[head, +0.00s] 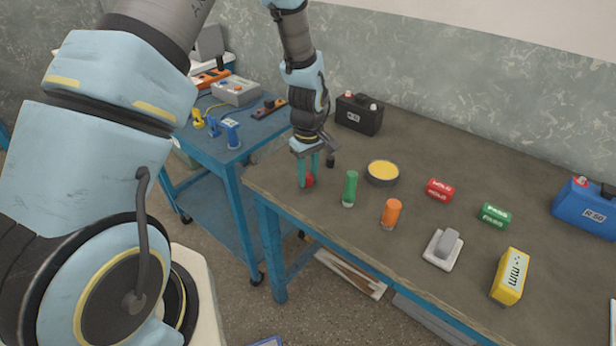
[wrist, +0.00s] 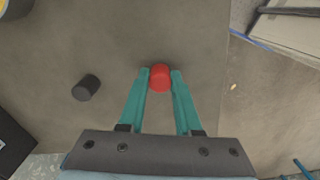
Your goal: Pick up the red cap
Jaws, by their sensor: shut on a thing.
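The red cap (wrist: 160,78) is between the two teal fingertips of my gripper (wrist: 160,82) in the wrist view. The fingers are shut on it. In the head view, my gripper (head: 308,172) points down near the left end of the brown-topped workbench (head: 440,260). The red cap (head: 309,180) shows partly there, with a finger in front of its left part. I cannot tell whether the cap touches the bench top.
A black cap (wrist: 86,87) lies beside my gripper. A green cylinder (head: 350,188), an orange cylinder (head: 391,213) and a yellow-filled bowl (head: 382,173) stand to the right. A black battery (head: 359,114) is behind. The bench's edge is close by.

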